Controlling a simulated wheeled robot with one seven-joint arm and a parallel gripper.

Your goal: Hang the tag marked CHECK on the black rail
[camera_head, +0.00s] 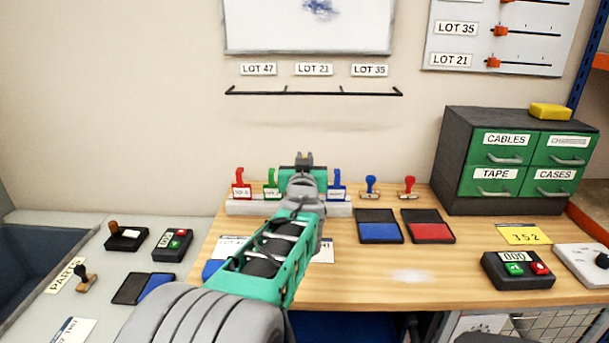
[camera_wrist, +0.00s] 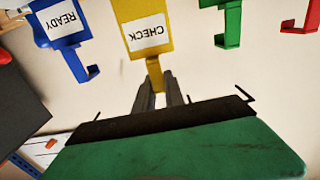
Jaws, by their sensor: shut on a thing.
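The yellow tag marked CHECK (camera_wrist: 147,32) shows upside down in the wrist view. My gripper (camera_wrist: 160,92) is shut on its narrow yellow end; I cannot tell whether the tag is clear of the holder. In the head view my gripper (camera_head: 304,158) is over the pale holder block (camera_head: 240,208) and hides the yellow tag. A red tag (camera_head: 241,188), a green tag (camera_head: 271,186) and a blue tag (camera_head: 336,187) stand along the block. The blue one reads READY (camera_wrist: 62,25) in the wrist view. The black rail (camera_head: 340,94) is on the wall above and looks empty.
Signs LOT 47 (camera_head: 258,69), LOT 21 (camera_head: 313,69) and LOT 35 (camera_head: 370,70) are above the rail. A blue stamp (camera_head: 371,186) and a red stamp (camera_head: 408,187) stand right of the block. A drawer cabinet (camera_head: 452,150) stands at the right. The wall below the rail is clear.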

